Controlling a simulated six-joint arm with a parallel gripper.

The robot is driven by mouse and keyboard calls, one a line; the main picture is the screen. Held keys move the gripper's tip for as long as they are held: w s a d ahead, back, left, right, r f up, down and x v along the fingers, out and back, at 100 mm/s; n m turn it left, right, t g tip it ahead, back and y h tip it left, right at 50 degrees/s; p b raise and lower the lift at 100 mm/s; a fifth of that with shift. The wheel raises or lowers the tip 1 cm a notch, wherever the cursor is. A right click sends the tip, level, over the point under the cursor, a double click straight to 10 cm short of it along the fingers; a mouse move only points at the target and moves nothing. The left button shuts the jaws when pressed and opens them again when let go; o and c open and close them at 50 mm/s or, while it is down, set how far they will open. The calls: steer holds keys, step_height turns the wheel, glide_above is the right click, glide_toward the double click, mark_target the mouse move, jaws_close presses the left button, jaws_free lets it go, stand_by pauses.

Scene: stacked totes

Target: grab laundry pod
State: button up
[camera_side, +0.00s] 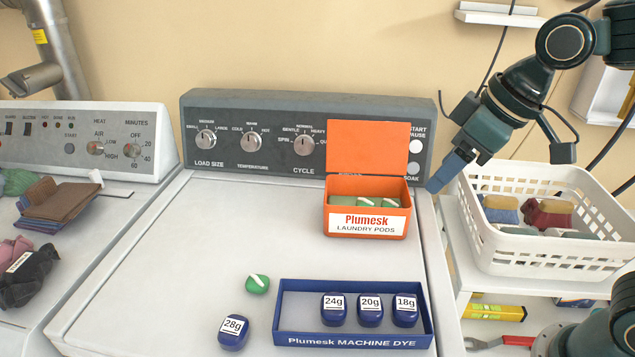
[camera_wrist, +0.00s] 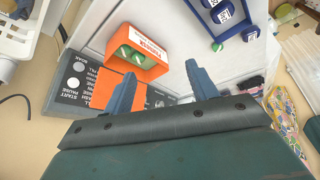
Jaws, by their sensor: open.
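An orange Plumesk laundry pods box (camera_side: 368,187) stands on the white washer top with its lid raised. Green laundry pods (camera_side: 367,201) with white stripes lie inside it. One loose green pod (camera_side: 257,284) lies on the washer top, left of the dye tray. In the wrist view, the box (camera_wrist: 148,50) is beyond my finger tips, with green pods (camera_wrist: 133,55) inside. My gripper (camera_side: 436,184) is right of the box, above the washer's right edge. In the wrist view, my gripper (camera_wrist: 161,70) has its two blue fingers apart with nothing between them.
A blue dye tray (camera_side: 352,341) holds dark blue containers labelled 24g, 20g and 18g. A 28g container (camera_side: 233,332) stands outside it. A white basket (camera_side: 545,250) with cloths is at the right. The washer's control panel (camera_side: 300,135) rises behind the box.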

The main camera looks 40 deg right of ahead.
steer(key=w+a+f+n+g+y, duration=0.1)
steer(key=w+a+f, duration=0.3)
steer(key=a, duration=0.6)
steer(key=w+a+f+n, duration=0.4)
steer(key=w+a, duration=0.4)
steer(key=a, duration=0.1)
steer(key=shift+a+f+g+y, duration=0.2)
steer(key=shift+a+g+y, duration=0.15)
steer(key=shift+g+y, duration=0.05)
steer(key=shift+f, duration=0.1)
glide_above(259, 280)
steer(key=s+d, duration=0.2)
steer(key=shift+w+a+f, duration=0.1)
steer(key=shift+f, duration=3.8)
steer(key=shift+x, duration=2.55)
steer(key=c, duration=1.1)
